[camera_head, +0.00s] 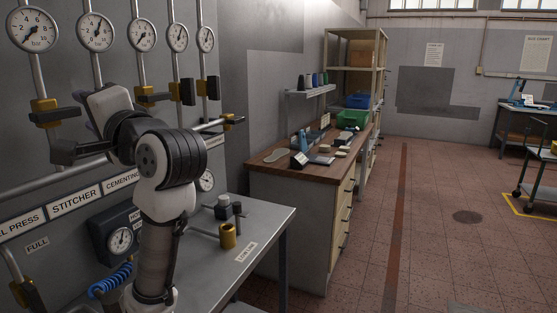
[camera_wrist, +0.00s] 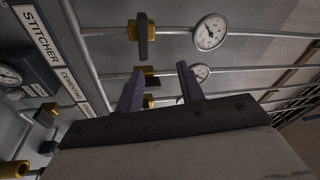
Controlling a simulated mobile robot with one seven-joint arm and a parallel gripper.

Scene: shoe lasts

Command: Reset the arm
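My gripper (camera_wrist: 159,84) shows in the wrist view with its two purple fingers spread apart. No object is held between them. A pipe and a yellow valve fitting (camera_wrist: 148,72) lie beyond the fingertips; I cannot tell how close. In the head view my arm stands raised and bent in front of the gauge wall. The gripper end is at the left, near the valves, and mostly hidden behind the wrist links.
Gauges (camera_head: 95,32) and pipes with yellow and black valves (camera_head: 46,112) line the wall close to my arm. A grey metal table (camera_head: 268,222) with small fittings stands below right. A wooden-topped workbench (camera_head: 275,170) is farther back. The tiled floor (camera_head: 460,260) at right is open.

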